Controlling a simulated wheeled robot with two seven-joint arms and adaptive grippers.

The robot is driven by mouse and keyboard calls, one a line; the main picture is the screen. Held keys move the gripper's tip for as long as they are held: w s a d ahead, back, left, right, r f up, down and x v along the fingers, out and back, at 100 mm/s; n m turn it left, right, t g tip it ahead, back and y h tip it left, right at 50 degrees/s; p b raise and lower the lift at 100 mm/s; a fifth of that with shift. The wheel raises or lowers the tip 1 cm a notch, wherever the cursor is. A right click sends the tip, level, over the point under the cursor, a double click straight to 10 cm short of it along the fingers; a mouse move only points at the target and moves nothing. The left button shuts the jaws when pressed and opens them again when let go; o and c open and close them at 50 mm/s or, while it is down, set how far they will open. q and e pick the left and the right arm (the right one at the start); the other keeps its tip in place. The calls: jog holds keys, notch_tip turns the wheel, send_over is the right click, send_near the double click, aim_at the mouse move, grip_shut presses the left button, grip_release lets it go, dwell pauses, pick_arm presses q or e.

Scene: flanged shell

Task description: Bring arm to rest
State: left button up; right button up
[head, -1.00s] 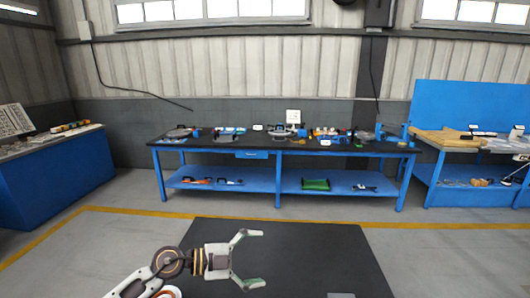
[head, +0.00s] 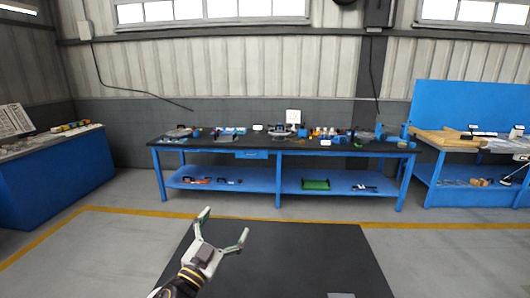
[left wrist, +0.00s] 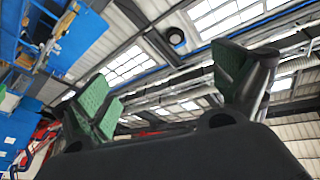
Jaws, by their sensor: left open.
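My left gripper (head: 224,231) shows in the lower middle of the head view, over the left part of the dark mat or tabletop. Its two fingers are spread wide and point up and to the right, with nothing between them. In the left wrist view the open fingers with green pads (left wrist: 170,95) stand apart, with the roof and windows behind them. My right gripper is in neither view.
A dark flat surface (head: 300,250) lies in front of me. A long blue workbench (head: 275,150) with tools stands by the far wall. Blue benches stand at the left (head: 55,180) and right (head: 470,165). The floor between is clear.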

pick_arm(q)
jog(key=s+a+f+n+g+y, duration=0.35)
jog(key=a+f+y, duration=0.2)
jog(key=f, duration=0.25)
jog(key=s+a+f+n+g+y, duration=0.2)
jog(key=a+f+n+g+y, duration=0.15)
jog(key=a+f, duration=0.35)
jog(key=s+d+f+g, duration=0.1)
jog(key=s+f+g, duration=0.5)
jog(key=s, duration=0.4)
jog(key=s+f+g, duration=0.3)
jog(key=s+f, duration=0.5)
jog(key=s, duration=0.2)
notch_tip(320, 180, down, 33)
jog(key=s+g, duration=0.1)
jog(key=s, duration=0.2)
jog(key=s+a+f, duration=0.2)
jog(key=s+f, duration=0.7)
jog(key=s, duration=0.1)
jog(key=s+a+f+g, duration=0.1)
jog(key=s+a+f, duration=0.2)
jog(key=s+f, duration=0.7)
jog(key=shift+s+f, duration=0.25)
jog(key=shift+s, duration=0.4)
jog(key=shift+a, duration=0.15)
